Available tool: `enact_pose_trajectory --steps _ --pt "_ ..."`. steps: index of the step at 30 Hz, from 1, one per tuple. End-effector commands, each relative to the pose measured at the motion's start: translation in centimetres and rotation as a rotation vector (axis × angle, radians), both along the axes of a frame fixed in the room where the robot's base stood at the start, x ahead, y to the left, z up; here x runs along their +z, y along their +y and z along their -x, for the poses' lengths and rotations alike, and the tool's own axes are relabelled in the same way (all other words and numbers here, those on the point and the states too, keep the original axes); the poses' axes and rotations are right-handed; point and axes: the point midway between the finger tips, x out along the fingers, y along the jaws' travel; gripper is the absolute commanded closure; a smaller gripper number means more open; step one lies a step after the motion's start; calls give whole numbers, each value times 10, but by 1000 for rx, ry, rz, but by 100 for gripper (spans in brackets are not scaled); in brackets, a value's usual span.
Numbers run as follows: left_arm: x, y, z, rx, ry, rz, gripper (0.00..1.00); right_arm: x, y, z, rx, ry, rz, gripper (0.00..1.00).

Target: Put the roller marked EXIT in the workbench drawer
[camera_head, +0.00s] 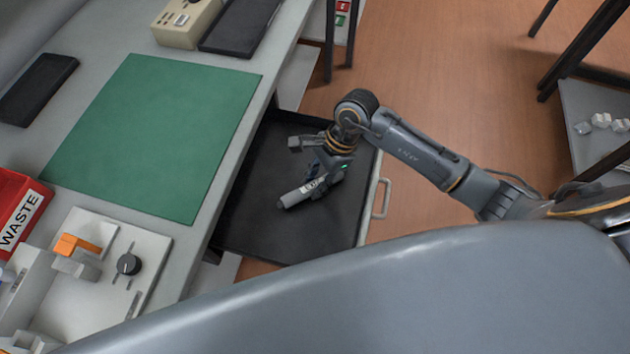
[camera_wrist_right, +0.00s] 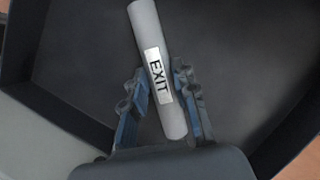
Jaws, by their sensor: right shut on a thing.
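The roller marked EXIT (camera_wrist_right: 149,38) is a grey cylinder with a white label, and the label reads EXIT in the right wrist view. My right gripper (camera_wrist_right: 160,88) is shut on it, with one finger on each side of the label. In the head view the roller (camera_head: 293,198) and my right gripper (camera_head: 318,180) are over the open workbench drawer (camera_head: 270,239), a black tray with a pale front and handle. I cannot tell whether the roller touches the drawer floor. My left gripper is not in view.
The workbench holds a green mat (camera_head: 160,135), a red WASTE bin (camera_head: 22,208), a white fixture with a black knob (camera_head: 129,264) and dark trays (camera_head: 38,88). The drawer floor around the roller looks empty. A grey shelf (camera_head: 590,115) with small white pieces stands at the right.

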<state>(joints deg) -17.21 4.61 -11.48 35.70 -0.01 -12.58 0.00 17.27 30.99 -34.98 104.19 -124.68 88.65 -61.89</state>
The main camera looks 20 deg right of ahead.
Motion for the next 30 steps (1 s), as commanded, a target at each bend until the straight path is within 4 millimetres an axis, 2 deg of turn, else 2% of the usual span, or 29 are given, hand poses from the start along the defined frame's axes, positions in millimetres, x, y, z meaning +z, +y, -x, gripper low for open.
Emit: enact_pose_trajectory --steps 2,12,13,15,16,25,30 --pt "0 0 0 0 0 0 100 -6 0 0 -1 0 -2 100" --pt "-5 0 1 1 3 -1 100 -11 0 0 1 -2 0 100" --pt "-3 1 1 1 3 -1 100 -9 0 0 1 -1 0 66" --pt "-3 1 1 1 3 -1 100 -9 0 0 1 -1 0 52" --pt "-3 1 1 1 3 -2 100 -9 0 0 1 0 0 50" --pt "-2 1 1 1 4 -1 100 -7 0 0 1 -1 0 50" --pt "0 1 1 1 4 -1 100 6 -6 -2 1 -5 2 50"
